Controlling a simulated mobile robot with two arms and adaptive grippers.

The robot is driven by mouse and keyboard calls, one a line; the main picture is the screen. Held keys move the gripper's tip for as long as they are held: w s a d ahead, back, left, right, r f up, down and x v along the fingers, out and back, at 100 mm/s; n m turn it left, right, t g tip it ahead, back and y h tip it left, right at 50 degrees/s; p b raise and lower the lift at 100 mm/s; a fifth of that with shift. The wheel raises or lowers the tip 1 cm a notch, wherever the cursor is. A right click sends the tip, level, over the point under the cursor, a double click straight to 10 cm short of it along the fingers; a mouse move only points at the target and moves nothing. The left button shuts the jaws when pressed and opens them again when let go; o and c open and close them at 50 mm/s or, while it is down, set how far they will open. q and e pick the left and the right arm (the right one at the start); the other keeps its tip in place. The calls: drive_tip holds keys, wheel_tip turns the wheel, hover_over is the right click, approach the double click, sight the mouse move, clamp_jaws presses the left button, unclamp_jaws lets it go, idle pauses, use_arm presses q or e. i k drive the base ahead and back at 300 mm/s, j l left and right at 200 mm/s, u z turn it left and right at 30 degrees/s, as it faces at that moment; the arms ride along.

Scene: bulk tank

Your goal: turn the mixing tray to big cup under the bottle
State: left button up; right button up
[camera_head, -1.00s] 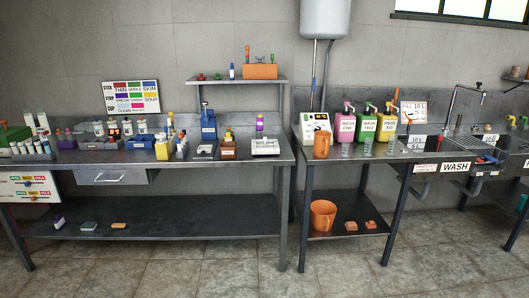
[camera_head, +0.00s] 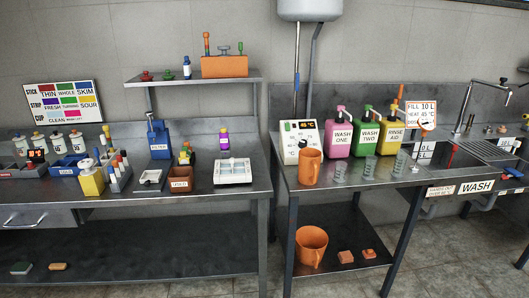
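A white square tray-like piece (camera_head: 234,172) sits on the left steel bench near its right end; it looks like the mixing tray, but its cups are too small to tell apart. A small purple bottle (camera_head: 224,139) with a yellow part shows upright just behind and above it. I cannot tell which cup lies under the bottle. A blue bottle-shaped container (camera_head: 158,139) stands further left. Neither of my grippers is in view.
A right table (camera_head: 330,183) carries an orange jug (camera_head: 311,167) and pink, green and yellow wash bottles. A shelf (camera_head: 190,78) hangs above. Floor shows at lower right.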

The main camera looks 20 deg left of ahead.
sight(230, 170)
drive_tip(key=i+l+u, duration=0.2)
drive_tip(key=i+l, duration=0.15)
drive_tip(key=i, duration=0.2)
drive_tip(key=i+l+u, duration=0.2)
drive_tip(key=i+l, duration=0.25)
drive_tip(key=i, duration=0.1)
